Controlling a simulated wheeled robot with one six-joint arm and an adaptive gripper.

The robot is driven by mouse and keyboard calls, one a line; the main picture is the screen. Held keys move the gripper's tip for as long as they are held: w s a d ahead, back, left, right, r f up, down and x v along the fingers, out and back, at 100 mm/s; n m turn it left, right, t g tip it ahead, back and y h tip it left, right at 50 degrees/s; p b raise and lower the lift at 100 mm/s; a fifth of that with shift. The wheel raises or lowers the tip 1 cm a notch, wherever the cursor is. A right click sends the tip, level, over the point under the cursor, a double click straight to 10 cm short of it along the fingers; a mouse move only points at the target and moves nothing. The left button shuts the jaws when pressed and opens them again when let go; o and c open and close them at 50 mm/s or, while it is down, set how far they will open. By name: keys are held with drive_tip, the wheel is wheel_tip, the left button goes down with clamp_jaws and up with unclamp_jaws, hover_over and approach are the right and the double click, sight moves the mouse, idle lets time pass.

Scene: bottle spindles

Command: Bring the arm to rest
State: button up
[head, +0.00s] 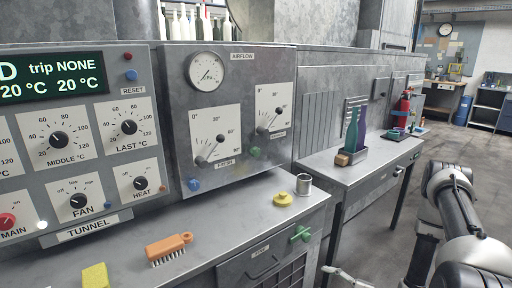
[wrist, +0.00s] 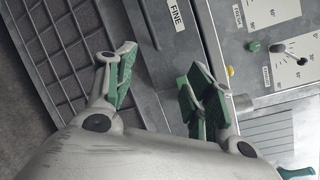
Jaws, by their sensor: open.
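My gripper (wrist: 158,85) shows in the wrist view with its two green-padded fingers spread wide and nothing visible between them. It faces the front of the bench (head: 235,232), with the drawer front, its label (wrist: 176,14) and the grille (wrist: 62,50) behind the fingers. In the head view my arm (head: 450,205) is at the right, bent downward. A pale part at the bottom edge there seems to belong to my gripper; the rest is out of frame. A green star-shaped handle (head: 301,233) sticks out of the bench front; in the wrist view I cannot separate it from the finger pads.
On the bench are a brush (head: 168,245), a yellow sponge (head: 95,276), a yellow knobbed piece (head: 283,199) and a metal can (head: 304,184). Open floor (head: 455,145) lies to the right.

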drive_tip(key=s+d+r+n+g+h, duration=0.2)
drive_tip(key=s+d+r+n+g, duration=0.2)
drive_tip(key=s+r+g, duration=0.4)
drive_tip(key=s+d+r+n+g+h, duration=0.25)
drive_tip(key=s+r+g, duration=0.4)
drive_tip(key=r, duration=0.35)
drive_tip(key=d+r+n+t+h, duration=0.2)
drive_tip(key=d+r+h, duration=0.2)
drive_tip(key=r, duration=0.3)
drive_tip(key=d+r+n+t+h, duration=0.1)
drive_tip(key=d+r+n+h, duration=0.3)
drive_tip(key=r, duration=0.3)
wheel_tip(320, 180, up, 12)
drive_tip(key=s+a+n+t+h, duration=0.1)
drive_tip(key=n+t, duration=0.1)
drive_tip(key=t, duration=0.4)
drive_tip(key=shift+a+f+h, duration=0.25)
drive_tip(key=shift+h, duration=0.1)
drive_tip(key=shift+c, duration=0.3)
